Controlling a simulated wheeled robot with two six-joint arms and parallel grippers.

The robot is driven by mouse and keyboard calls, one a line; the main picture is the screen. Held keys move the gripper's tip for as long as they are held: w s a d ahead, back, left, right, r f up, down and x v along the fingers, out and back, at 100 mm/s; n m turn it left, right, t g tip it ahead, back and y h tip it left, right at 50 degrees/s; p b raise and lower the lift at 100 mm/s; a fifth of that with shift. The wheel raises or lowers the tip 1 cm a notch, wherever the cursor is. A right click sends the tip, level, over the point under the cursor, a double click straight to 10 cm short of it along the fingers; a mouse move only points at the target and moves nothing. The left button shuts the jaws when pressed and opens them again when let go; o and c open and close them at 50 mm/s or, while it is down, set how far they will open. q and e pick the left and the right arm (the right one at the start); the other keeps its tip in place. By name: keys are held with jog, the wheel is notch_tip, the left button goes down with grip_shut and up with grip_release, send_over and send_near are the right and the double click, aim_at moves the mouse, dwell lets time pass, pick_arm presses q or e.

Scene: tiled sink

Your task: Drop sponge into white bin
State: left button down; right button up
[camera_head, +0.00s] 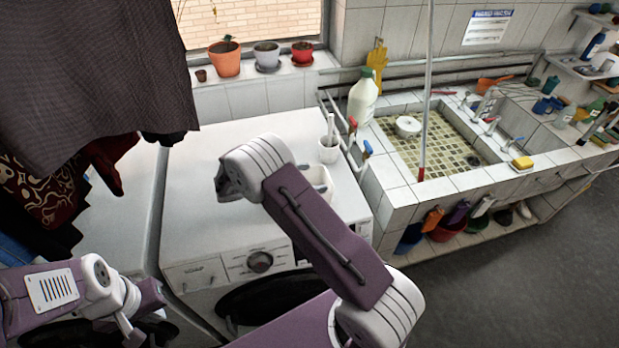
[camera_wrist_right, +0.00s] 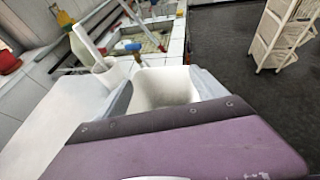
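The yellow sponge (camera_head: 522,162) lies on the tiled front ledge of the sink, at the right of the head view. The small white bin (camera_head: 318,175) stands on the right part of the washing machine, partly covered by my right arm. In the right wrist view the white bin (camera_wrist_right: 168,92) looks empty. My right gripper (camera_wrist_right: 161,78) has grey fingers apart on either side of the bin in that picture; contact cannot be told. My right arm hides its fingertips in the head view. My left gripper (camera_head: 130,326) is low at the left, its fingers unclear.
A white cup (camera_head: 328,150) with a brush stands beside the bin. A white bottle (camera_head: 362,98), a red-tipped pole (camera_head: 422,150) and taps stand by the tiled sink (camera_head: 400,190). Hanging cloth fills the upper left. The washing machine's left top is clear.

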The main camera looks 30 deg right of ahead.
jog(key=shift+w, duration=0.1)
jog(key=b+v, duration=0.2)
jog(key=v, duration=0.7)
jog(key=shift+b, duration=0.3)
jog(key=shift+f, duration=0.1)
